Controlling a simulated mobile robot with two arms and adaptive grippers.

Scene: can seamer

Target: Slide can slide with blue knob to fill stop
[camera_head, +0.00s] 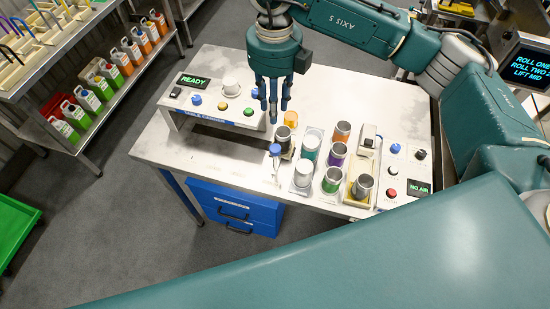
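A blue knob (275,149) stands on a short pale post at the left of the group of cans, beside a dark can (283,141). I take it for the knob of the can slide; the slide's track and its fill stop are not clear. My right gripper (273,108) hangs over the table, fingers pointing down, above and slightly behind the blue knob in the picture. Its fingers look spread apart with nothing between them. It appears apart from the knob, though the height gap is hard to judge. My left gripper is not in view.
Several open cans, including a purple one (337,155) and a green one (331,180), stand right of the knob. A panel reading NO AIR (419,189) is at the right, a READY panel (194,81) at the left. The table's back (345,90) is clear.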

